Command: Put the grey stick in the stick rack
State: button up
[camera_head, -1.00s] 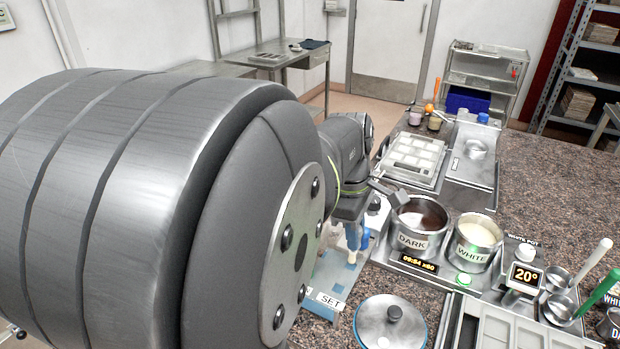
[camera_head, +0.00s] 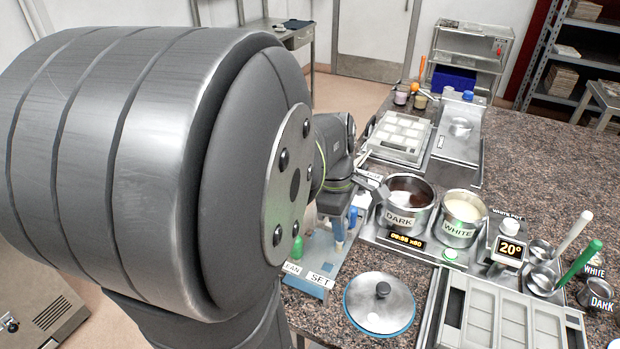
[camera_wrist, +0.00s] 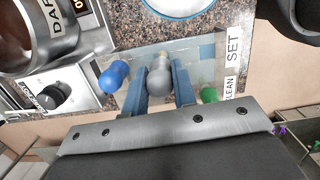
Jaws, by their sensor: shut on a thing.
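The grey stick (camera_wrist: 159,78) stands between the two blue fingers of my gripper (camera_wrist: 160,88) in the wrist view, its rounded grey end toward the camera. My gripper (camera_head: 343,226) is shut on it, low over a pale blue board (camera_head: 328,254) with labels CLEAN and SET, which looks like the stick rack; the board shows in the wrist view too (camera_wrist: 207,52). A blue-ended stick (camera_wrist: 113,76) is to the left of the fingers and a green one (camera_wrist: 209,94) to the right. The grey stick's lower end is hidden, so I cannot tell whether it touches the rack.
The DARK pot (camera_head: 402,218) and WHITE pot (camera_head: 458,232) stand right of my gripper. A round lid (camera_head: 380,308) lies in front, with a mould tray (camera_head: 515,322) to its right. The green stick (camera_head: 297,248) stands close to my arm.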

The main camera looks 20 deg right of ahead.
jog(key=shift+f, duration=1.05)
jog(key=o, duration=1.5)
jog(key=shift+c, duration=0.2)
jog(key=shift+r, duration=3.5)
jog(key=shift+f, duration=0.15)
jog(key=shift+f, duration=3.4)
